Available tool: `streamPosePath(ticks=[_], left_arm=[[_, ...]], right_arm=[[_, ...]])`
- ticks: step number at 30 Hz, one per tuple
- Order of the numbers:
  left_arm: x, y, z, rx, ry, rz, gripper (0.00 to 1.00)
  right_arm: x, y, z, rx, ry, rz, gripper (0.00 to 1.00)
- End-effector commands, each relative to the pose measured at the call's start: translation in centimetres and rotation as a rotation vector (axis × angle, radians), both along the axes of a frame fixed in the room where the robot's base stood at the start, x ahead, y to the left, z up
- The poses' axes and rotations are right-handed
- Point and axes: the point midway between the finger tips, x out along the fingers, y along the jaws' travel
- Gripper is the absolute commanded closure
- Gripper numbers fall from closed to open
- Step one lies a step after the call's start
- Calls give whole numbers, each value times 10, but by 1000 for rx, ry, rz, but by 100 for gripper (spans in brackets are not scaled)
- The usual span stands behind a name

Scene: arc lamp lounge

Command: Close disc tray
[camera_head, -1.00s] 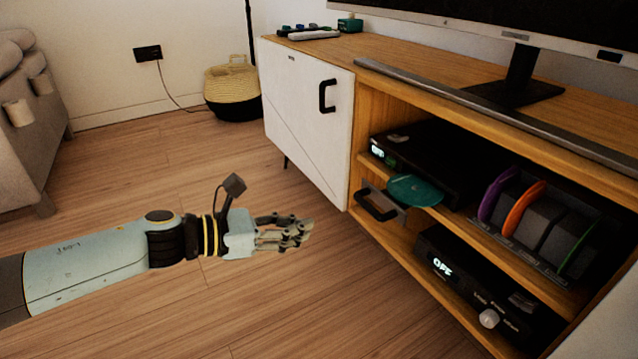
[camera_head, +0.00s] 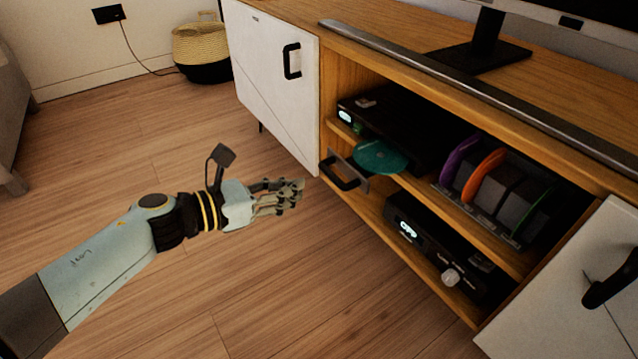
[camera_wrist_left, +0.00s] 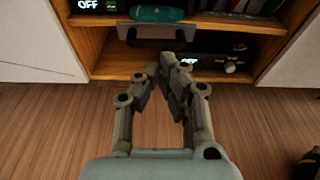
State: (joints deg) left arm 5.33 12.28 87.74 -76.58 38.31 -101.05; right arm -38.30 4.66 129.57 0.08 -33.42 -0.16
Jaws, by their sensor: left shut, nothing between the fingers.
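The disc tray (camera_head: 349,172) sticks out from the front of the black disc player (camera_head: 397,124) on the cabinet's upper shelf. It has a black handle at its front and a teal disc (camera_head: 381,157) lying on it. My left gripper (camera_head: 299,189) is shut and empty, in front of and a little left of the tray handle, apart from it in the head view. In the left wrist view the shut fingertips (camera_wrist_left: 172,62) point toward the tray (camera_wrist_left: 157,36), which shows beyond them with the teal disc (camera_wrist_left: 157,14) on top. My right gripper does not show.
A receiver (camera_head: 440,253) with a lit display sits on the lower shelf. Coloured discs stand in a rack (camera_head: 492,183) right of the player. A white cabinet door (camera_head: 277,84) is left of the opening, and another white panel (camera_head: 565,290) is at the right.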

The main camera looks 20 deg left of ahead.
Motion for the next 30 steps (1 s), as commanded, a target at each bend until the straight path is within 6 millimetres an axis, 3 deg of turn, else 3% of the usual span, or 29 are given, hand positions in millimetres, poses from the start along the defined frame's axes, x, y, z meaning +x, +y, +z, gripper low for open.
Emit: streamPosePath(ticks=[6,12,30], left_arm=[[31,-26,-12,-2,2,1,100],[46,-37,-14,-1,2,0,100],[50,-40,-13,-1,-1,0,100]], right_arm=[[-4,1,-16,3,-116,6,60],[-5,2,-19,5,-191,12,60],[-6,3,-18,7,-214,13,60]])
